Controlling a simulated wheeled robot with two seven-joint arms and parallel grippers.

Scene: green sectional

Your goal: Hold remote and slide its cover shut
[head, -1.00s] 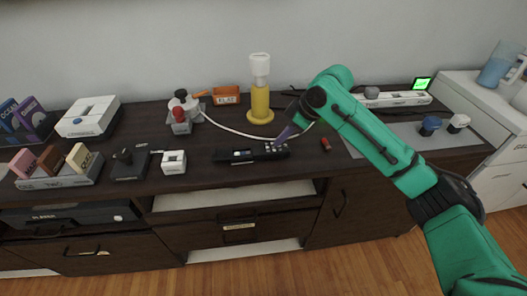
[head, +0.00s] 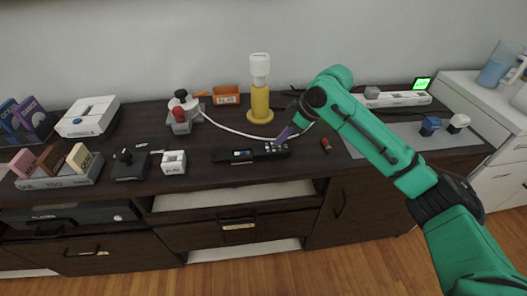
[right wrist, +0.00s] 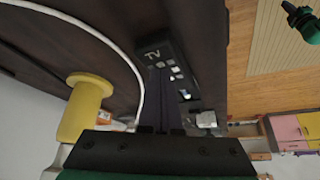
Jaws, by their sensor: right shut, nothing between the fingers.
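The black remote (head: 224,156) lies flat on the dark cabinet top, with pale buttons at its right end and a small light window near its middle. In the right wrist view the remote (right wrist: 157,53) shows a "TV" label and light buttons. My right gripper (head: 283,138) is shut, with its fingertips at the button end of the remote; whether they touch it is unclear. Its fingers (right wrist: 160,115) hide part of the remote in the wrist view. I cannot make out the cover's edges. My left gripper does not show.
A yellow lamp (head: 260,101) stands behind the remote, with a white cable (head: 228,128) curving past it. A small red piece (head: 325,144) lies to the right. A white block (head: 173,162) stands to the left. The cabinet's front edge is close in front.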

